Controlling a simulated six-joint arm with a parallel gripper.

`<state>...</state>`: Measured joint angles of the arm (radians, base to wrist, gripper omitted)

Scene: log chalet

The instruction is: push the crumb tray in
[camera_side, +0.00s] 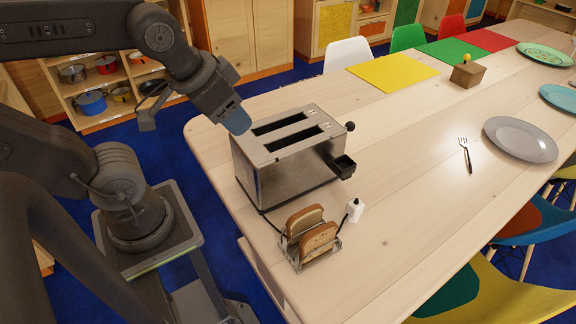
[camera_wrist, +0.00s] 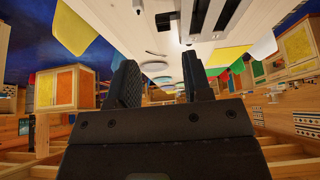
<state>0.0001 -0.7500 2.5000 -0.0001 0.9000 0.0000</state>
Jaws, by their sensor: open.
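The silver toaster (camera_side: 285,165) stands upright on the pale wooden table, with two dark slots on top. A small black tray-like part, which looks like the crumb tray (camera_side: 343,167), sticks out from the low right end of the toaster. A round black knob (camera_side: 350,126) sits above it. My gripper (camera_side: 238,120) is at the toaster's upper left, on the side away from the tray; I cannot tell whether it touches the toaster. In the wrist view my gripper's two dark fingers (camera_wrist: 160,82) stand apart, with nothing seen held between them.
A fork (camera_side: 465,153) and grey plate (camera_side: 521,139) lie at the right. A small wooden box (camera_side: 467,75) stands farther back. The table right of the tray is clear.

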